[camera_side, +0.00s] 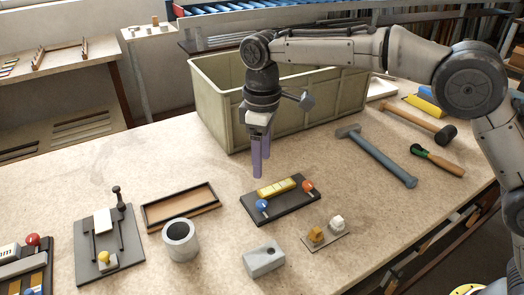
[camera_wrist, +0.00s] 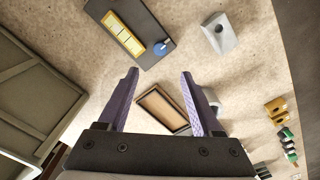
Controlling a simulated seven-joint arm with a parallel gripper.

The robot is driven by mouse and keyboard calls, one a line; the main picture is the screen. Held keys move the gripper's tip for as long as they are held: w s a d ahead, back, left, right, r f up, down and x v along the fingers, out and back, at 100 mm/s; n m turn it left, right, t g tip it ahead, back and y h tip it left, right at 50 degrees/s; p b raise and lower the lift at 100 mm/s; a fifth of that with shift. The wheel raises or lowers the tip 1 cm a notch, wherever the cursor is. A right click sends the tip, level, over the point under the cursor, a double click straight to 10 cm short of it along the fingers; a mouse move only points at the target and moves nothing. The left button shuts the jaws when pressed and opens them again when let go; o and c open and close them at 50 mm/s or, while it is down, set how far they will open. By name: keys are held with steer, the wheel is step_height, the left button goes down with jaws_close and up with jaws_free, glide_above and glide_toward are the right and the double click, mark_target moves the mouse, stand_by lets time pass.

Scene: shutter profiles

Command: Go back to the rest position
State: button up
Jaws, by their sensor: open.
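My gripper (camera_side: 261,163) hangs from my arm with its purple fingers pointing down. It is over the table in front of the crate, above and behind a dark board (camera_side: 289,206) with a yellow slotted piece (camera_side: 276,188), a blue knob (camera_side: 262,205) and an orange knob (camera_side: 307,186). In the wrist view my gripper (camera_wrist: 160,74) shows its two fingers spread apart with nothing between them. The dark board (camera_wrist: 152,52) lies beyond the fingertips there, partly cut off by the frame's top.
A large olive crate (camera_side: 215,118) stands right behind my gripper. A hammer (camera_side: 378,156), a mallet (camera_side: 420,122) and a green-handled tool (camera_side: 436,160) lie to the right. A framed tray (camera_side: 180,208), grey cylinder (camera_side: 180,240) and grey block (camera_side: 264,258) are in front. The table's left back is clear.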

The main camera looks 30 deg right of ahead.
steer(key=shift+r, duration=0.65)
